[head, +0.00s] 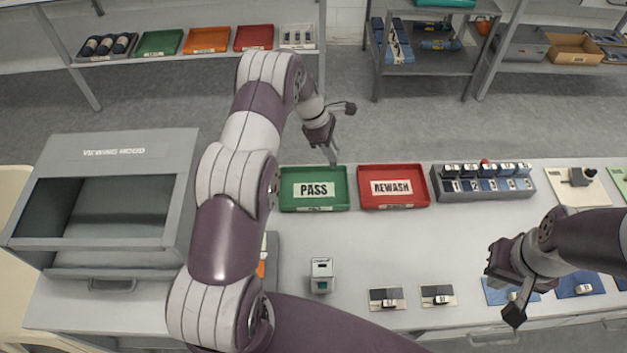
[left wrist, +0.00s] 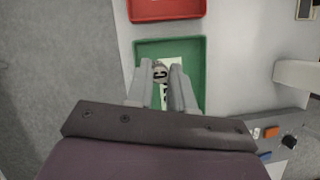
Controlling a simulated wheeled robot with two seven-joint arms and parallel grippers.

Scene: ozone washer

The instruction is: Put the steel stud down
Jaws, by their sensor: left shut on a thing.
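My left gripper (head: 333,158) reaches over the far edge of the green PASS tray (head: 285,203). In the left wrist view its fingers (left wrist: 161,82) are shut on a small round grey steel stud (left wrist: 159,71), held over the green tray (left wrist: 200,47). The stud covers part of the tray's label. I cannot tell how high it is above the tray floor. In the head view the stud is too small to make out. My right gripper (head: 505,283) hangs over the right front of the bench; its fingers are not clear.
The red REWASH tray (head: 393,204) stands just right of the PASS tray. A numbered rack (head: 482,193) is further right. The grey viewing hood (head: 120,152) fills the left of the bench. A small white and green device (head: 321,275) and flat plates (head: 387,298) lie in front.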

